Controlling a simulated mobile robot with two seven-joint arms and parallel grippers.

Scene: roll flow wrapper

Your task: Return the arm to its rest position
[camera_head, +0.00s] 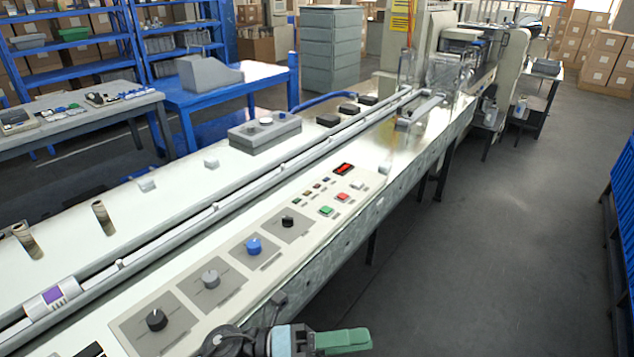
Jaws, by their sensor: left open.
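My left gripper (318,342) is at the bottom middle of the head view, just in front of the near edge of the flow wrapper's control panel (180,292). A green finger part points right, and the rest of the gripper is cut off by the frame's lower edge. Nothing shows held in it. The panel carries black, grey and blue knobs (254,246), a green button (326,211), a red button (343,197) and a small red display (344,169). My right gripper is not in view.
The long wrapper bed with its rail (225,205) runs to the machine head (465,50) at the back. A white pack with a purple mark (52,295) sits at the rail's near left. A blue table (262,75) stands behind. The floor (510,240) at right is clear.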

